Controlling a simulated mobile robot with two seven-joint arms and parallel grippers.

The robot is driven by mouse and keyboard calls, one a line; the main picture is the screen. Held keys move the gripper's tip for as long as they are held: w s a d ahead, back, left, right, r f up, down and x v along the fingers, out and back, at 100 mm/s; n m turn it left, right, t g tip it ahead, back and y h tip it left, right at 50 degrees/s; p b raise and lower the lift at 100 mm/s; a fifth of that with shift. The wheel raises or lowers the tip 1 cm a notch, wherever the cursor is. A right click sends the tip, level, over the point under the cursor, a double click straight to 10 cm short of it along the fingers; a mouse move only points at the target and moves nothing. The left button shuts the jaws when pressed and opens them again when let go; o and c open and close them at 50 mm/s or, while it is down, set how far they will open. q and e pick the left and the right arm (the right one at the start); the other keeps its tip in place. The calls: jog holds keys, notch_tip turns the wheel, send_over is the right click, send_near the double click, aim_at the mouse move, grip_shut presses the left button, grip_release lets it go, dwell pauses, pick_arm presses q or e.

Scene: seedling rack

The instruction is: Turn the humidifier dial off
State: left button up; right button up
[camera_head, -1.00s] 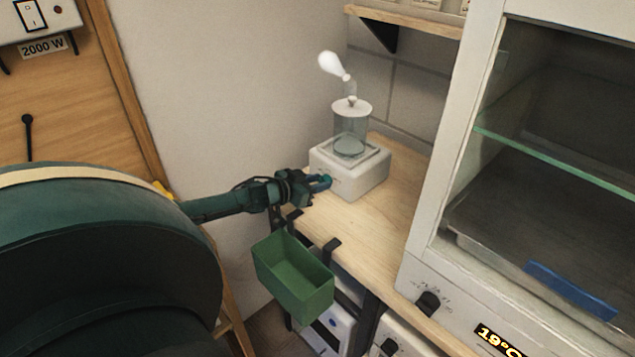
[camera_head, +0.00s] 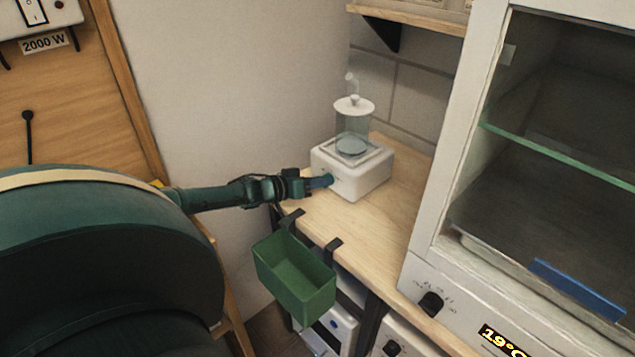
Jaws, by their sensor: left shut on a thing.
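The humidifier (camera_head: 356,184) is a white box with a clear tank (camera_head: 353,124) and a white lid on top. It stands on the wooden counter near the wall corner. My left gripper (camera_head: 325,181) reaches in from the left and is shut at the humidifier's front face, on the dial there. The fingers hide the dial, so its pointer cannot be read. My right gripper is not in view.
A green bin (camera_head: 293,279) hangs from the counter's front edge, just below my left arm. A white cabinet (camera_head: 450,190) with a glass shelf and its own black knob (camera_head: 431,303) stands at the right. The wooden counter (camera_head: 385,222) between humidifier and cabinet is clear.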

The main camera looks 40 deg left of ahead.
pick_arm(q)
jog(key=o, duration=1)
jog(key=shift+s, duration=0.1)
jog(key=shift+p+v, duration=0.55)
jog(key=shift+v, duration=5.95)
